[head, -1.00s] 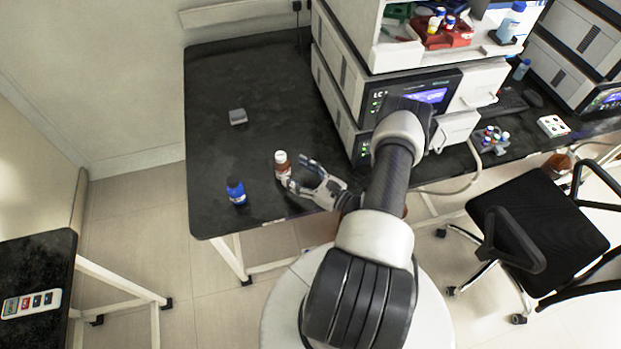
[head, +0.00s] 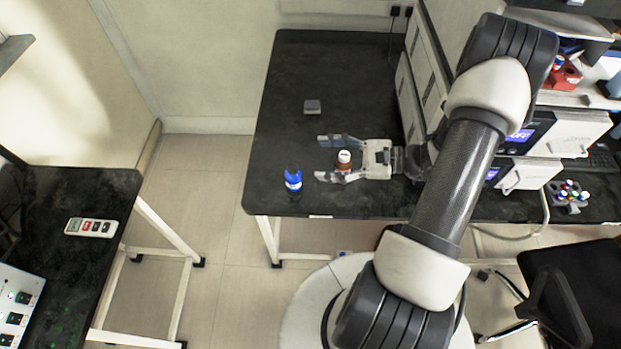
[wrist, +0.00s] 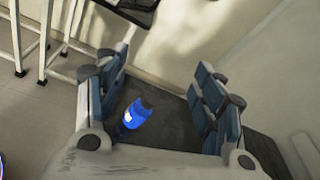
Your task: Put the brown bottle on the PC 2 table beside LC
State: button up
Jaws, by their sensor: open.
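The brown bottle (head: 344,161), with a white cap, stands on the black table (head: 290,75) beside the LC instrument stack (head: 422,80) in the head view. My gripper (head: 326,158) is open, its fingers pointing left, one on each side of the bottle in that view. I cannot tell whether either finger touches it. The wrist view shows the open fingers (wrist: 160,95) but I do not make out the brown bottle there.
A blue bottle (head: 293,180) stands just left of my fingertips; it also shows in the wrist view (wrist: 137,113). A small grey block (head: 312,106) lies farther back. A chair (head: 575,280) stands at right.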

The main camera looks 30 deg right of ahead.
jog(key=s+a+r+n+g+h, duration=0.3)
jog(key=s+a+r+n+g, duration=0.4)
jog(key=a+r+n+g, duration=0.45)
jog(key=s+a+r+n+t+h, duration=0.2)
jog(key=s+r+n+t+h, duration=0.4)
jog(key=s+r+n+h, duration=0.2)
jog(key=shift+s+a+r+n+h, duration=0.2)
jog(key=shift+r+n+h, duration=0.4)
jog(key=shift+r+n, duration=0.45)
jog(key=shift+f, duration=0.2)
